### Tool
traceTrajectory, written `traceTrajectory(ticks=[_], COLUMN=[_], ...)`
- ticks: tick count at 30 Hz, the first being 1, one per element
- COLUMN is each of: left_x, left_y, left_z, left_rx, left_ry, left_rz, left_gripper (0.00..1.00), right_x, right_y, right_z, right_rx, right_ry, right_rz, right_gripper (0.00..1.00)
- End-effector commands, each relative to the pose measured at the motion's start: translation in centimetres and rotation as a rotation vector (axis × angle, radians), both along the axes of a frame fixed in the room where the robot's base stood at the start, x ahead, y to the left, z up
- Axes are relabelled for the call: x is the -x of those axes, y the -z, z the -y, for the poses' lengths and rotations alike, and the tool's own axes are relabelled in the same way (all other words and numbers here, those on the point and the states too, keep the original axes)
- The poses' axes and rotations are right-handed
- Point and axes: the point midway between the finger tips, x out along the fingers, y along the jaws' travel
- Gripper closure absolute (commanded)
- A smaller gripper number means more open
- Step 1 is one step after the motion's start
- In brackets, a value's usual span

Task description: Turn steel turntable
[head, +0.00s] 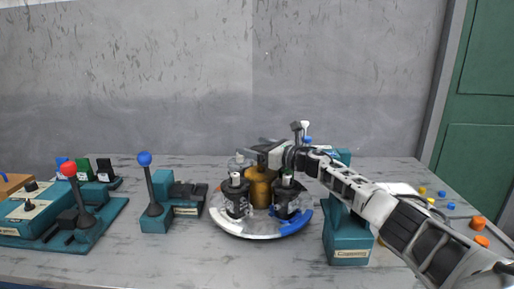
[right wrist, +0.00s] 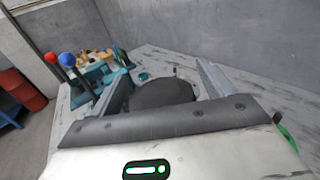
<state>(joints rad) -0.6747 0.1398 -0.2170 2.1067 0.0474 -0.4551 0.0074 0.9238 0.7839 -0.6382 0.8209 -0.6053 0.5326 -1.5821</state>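The round steel turntable (head: 250,229) lies on the table in the head view, with white, blue and orange-red parts on its rim. Black fixtures (head: 237,199) with pale tops stand on it around a brass-coloured cylinder (head: 260,188) at its middle. My right gripper (head: 262,151) is over the turntable, at the top of the cylinder; I cannot tell whether it touches. In the right wrist view its two fingers (right wrist: 165,80) are wide apart, with a dark rounded shape (right wrist: 165,94) between and below them. My left gripper is not in view.
A blue-knobbed lever (head: 145,160) on a teal base stands left of the turntable. A red-knobbed lever (head: 69,170) and control box are farther left. A teal block (head: 347,240) stands close on the right, under my right arm. Orange and yellow buttons (head: 478,223) are at far right.

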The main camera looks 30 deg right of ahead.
Motion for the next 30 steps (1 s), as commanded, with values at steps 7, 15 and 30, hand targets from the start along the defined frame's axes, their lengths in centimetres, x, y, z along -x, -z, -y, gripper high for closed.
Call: traceTrajectory(ticks=[7,15,30], left_x=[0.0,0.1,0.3], left_y=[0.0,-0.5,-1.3], left_z=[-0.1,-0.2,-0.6], left_rx=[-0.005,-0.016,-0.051], left_ry=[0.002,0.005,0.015], left_rz=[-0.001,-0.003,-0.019], left_gripper=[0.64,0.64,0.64], right_x=[0.0,0.9,7.3], right_y=[-0.6,-4.4,-10.9], right_z=[0.0,-0.4,-4.3], right_rx=[0.0,0.006,0.006], right_ry=[0.0,-0.001,-0.001], right_rz=[0.002,0.001,0.0], right_gripper=[0.19,0.19,0.19])
